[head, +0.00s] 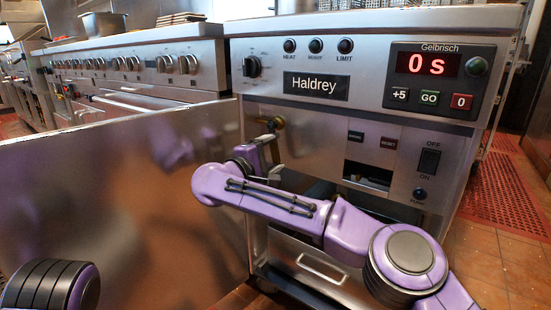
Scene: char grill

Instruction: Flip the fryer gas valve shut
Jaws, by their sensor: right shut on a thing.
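The fryer (290,150) stands in the middle, with a "Haldrey" plate on its front panel. The brass-coloured gas valve (278,122) shows small, at the upper left of the recess below that panel. My right gripper (270,137) is at the valve, shut on it. The fingers and the wrist hide most of the valve's handle, so its angle cannot be told. My purple right arm reaches in from the lower right across the fryer's open front. My left gripper is out of view.
The fryer's open metal door (120,200) fills the left side, close beside my right wrist. A timer panel (438,80) reads "0 s" at the upper right. An OFF/ON switch (429,161) sits below it. A range with several knobs (140,65) stands behind.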

